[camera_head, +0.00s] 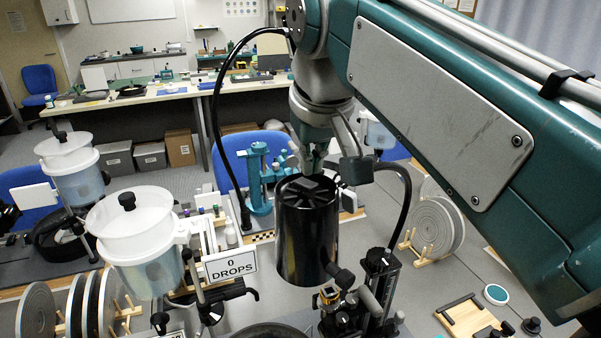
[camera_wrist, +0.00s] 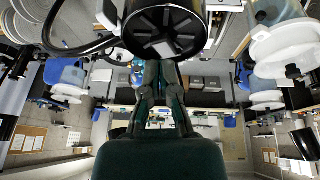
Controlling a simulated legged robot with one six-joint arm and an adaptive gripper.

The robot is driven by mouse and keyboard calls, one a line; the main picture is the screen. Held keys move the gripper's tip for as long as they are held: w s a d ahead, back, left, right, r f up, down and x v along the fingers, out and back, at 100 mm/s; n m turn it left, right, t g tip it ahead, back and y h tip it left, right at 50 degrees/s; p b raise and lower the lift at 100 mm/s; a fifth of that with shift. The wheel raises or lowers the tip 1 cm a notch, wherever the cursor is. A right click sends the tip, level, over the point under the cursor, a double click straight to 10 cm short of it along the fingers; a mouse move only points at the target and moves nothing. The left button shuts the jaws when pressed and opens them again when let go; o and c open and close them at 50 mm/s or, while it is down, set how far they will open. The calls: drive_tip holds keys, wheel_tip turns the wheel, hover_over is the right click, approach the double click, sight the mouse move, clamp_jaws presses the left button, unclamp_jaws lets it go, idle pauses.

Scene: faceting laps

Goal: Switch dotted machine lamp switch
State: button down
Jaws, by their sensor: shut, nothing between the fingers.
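A black cylindrical lamp housing (camera_head: 307,240) stands over the near machine in the head view. Its vented top carries a raised dark block (camera_head: 313,183), which looks like a switch. My gripper (camera_head: 311,172) points down just above or at this top; whether it touches is unclear. In the wrist view the slotted lamp end (camera_wrist: 180,45) fills the top middle. There my gripper's fingers (camera_wrist: 159,67) are together and empty, their tips close to the lamp's rim. Dots marking a machine cannot be made out, and the switch's position cannot be read.
A white drip tank (camera_head: 140,250) and a sign reading "0 DROPS" (camera_head: 230,265) stand left of the lamp. A black post with a knob (camera_head: 378,285) is close at its right. A teal machine (camera_head: 258,180) is behind. Grey discs (camera_head: 437,228) stand in a rack at right.

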sight(308, 186)
drive_tip(key=shift+s+f, duration=0.1)
drive_tip(key=shift+f, duration=0.6)
drive_tip(key=shift+d+f, duration=0.1)
drive_tip(key=shift+f, duration=0.3)
drive_tip(key=shift+w+a+r, duration=0.1)
drive_tip(key=shift+r, duration=1.05)
drive_tip(key=shift+w+a+r, duration=0.15)
drive_tip(key=shift+r, duration=1.05)
drive_tip(key=shift+w+a+r, duration=0.1)
drive_tip(key=shift+r, duration=1.05)
